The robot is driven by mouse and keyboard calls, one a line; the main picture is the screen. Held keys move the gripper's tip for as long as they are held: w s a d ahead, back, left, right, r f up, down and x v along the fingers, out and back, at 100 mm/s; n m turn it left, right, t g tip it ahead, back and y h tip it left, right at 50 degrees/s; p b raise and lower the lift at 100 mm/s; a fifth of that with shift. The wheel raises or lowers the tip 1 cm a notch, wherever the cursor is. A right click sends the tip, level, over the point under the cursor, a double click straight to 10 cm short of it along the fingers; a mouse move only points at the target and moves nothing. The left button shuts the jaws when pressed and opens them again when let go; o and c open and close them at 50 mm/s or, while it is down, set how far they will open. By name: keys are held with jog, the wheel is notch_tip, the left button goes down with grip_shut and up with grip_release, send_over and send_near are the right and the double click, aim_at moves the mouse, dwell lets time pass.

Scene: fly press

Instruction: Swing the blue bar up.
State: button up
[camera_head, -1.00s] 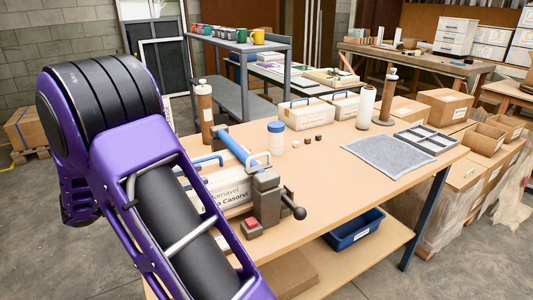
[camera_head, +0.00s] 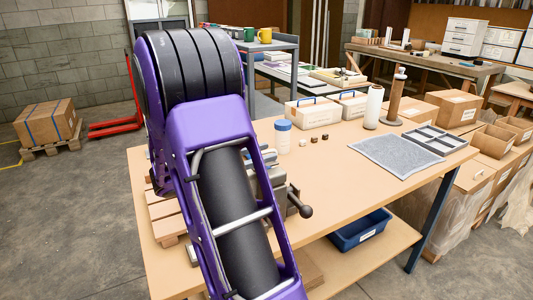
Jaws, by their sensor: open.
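The fly press stands on the near left part of the wooden workbench. My purple and black arm covers much of it. Its grey metal body (camera_head: 276,180) and a dark lever ending in a black ball (camera_head: 306,211) show to the right of my arm. Only a small part of the blue bar (camera_head: 262,158) shows beside my arm. The rest is hidden, so I cannot tell its full tilt. My gripper is not in view, so its place relative to the bar cannot be seen.
On the workbench (camera_head: 335,190) are a blue-lidded jar (camera_head: 283,136), small brown pieces, a grey mat (camera_head: 388,155), a grey divided tray (camera_head: 432,141) and white cases (camera_head: 312,112). A blue bin (camera_head: 360,232) sits on the lower shelf. A pallet with a carton (camera_head: 45,122) stands left.

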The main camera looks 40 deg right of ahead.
jog(key=shift+s+d, duration=0.15)
jog(key=shift+d, duration=0.55)
grip_shut()
dwell(1.0)
